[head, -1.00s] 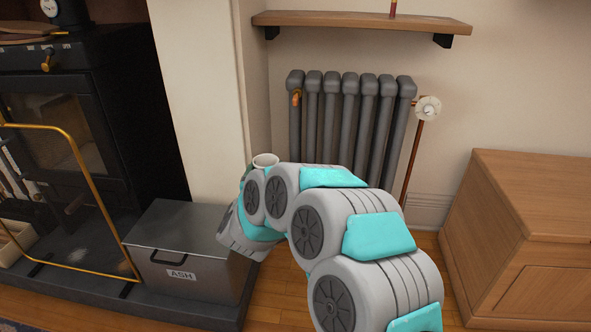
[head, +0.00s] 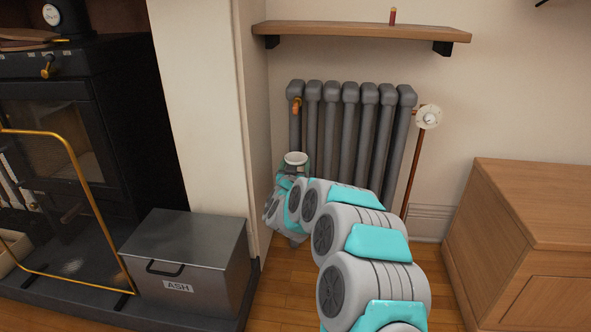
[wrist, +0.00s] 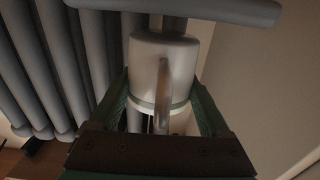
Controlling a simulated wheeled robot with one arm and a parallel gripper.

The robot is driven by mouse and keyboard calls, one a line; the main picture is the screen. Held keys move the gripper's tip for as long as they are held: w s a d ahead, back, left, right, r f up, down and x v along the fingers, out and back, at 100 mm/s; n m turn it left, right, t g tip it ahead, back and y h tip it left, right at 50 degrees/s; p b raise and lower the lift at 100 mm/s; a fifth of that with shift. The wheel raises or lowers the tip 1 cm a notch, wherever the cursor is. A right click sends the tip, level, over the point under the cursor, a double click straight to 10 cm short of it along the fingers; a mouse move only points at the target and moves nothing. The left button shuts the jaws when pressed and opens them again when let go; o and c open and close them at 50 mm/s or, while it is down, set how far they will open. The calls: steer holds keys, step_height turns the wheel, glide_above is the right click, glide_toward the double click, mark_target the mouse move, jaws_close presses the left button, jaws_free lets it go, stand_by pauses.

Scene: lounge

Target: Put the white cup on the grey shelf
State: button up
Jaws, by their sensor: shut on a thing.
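The white cup (head: 296,158) is held up in front of the left end of the radiator in the head view, with its rim upward. It also shows in the wrist view (wrist: 150,60), with its handle toward the camera. My gripper (wrist: 160,98) is shut on the cup, with a green finger on each side; in the head view it is partly hidden by my arm. No clearly grey shelf shows; the wall shelf (head: 360,31) above the radiator looks brown and wooden, on dark brackets. The cup is below and apart from it.
A grey radiator (head: 349,120) with a valve (head: 427,117) stands below the shelf. A small red object (head: 392,16) stands on the shelf. A wall corner and an ash box (head: 190,255) are left. A wooden cabinet (head: 540,210) is right. Bare floor lies between.

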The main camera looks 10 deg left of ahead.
steer(key=shift+f, duration=0.75)
steer(key=o, duration=1.4)
steer(key=shift+f, duration=0.1)
steer(key=s+p, duration=0.1)
steer(key=s, duration=1.1)
steer(key=shift+a, duration=0.25)
steer(key=shift+r, duration=0.2)
